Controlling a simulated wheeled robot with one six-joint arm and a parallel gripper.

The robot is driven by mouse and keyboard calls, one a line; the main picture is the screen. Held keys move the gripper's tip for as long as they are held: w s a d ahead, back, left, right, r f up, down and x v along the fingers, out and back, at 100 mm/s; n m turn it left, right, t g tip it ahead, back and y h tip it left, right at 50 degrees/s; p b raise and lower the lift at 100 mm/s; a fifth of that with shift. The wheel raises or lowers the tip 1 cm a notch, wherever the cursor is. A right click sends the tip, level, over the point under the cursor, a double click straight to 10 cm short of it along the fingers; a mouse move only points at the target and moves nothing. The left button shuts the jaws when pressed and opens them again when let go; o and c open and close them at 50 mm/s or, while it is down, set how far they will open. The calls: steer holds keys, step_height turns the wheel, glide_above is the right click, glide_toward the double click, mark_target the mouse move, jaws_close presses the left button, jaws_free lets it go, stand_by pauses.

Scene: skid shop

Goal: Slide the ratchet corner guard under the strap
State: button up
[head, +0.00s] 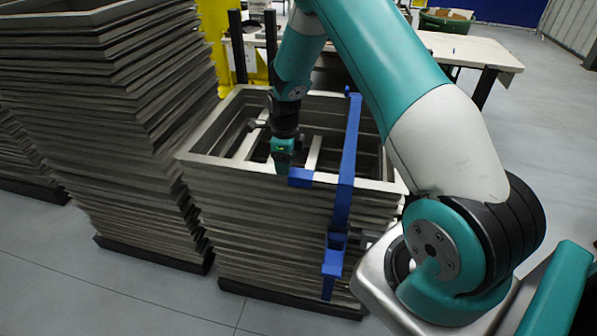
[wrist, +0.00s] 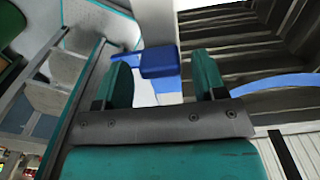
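The blue corner guard (head: 300,178) sits at the near top edge of the stack of grey frames (head: 270,235), just left of the blue strap (head: 345,180). I cannot tell whether it touches the strap. My gripper (head: 283,168) is low over the near rim, at the guard's left. In the wrist view, the guard (wrist: 160,62) shows between the spread fingers (wrist: 163,75), with gaps at both sides. The strap (wrist: 272,84) shows at right there.
A taller, leaning stack of grey frames (head: 110,110) stands close at the left. A yellow post (head: 218,40) and a worktable (head: 470,50) stand behind. Grey floor (head: 540,130) is open at right.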

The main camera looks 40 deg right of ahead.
mark_target(301, 173)
steer(key=c, duration=0.6)
steer(key=shift+s+d, duration=0.65)
steer(key=shift+s, duration=0.15)
steer(key=shift+s+d, duration=0.6)
steer(key=shift+s, duration=0.2)
steer(key=shift+s+d+p, duration=0.15)
steer(key=shift+s+d, duration=0.45)
steer(key=shift+s, duration=0.2)
steer(key=shift+s+d+p, duration=0.15)
steer(key=shift+s+d, duration=0.45)
steer(key=shift+s, duration=0.15)
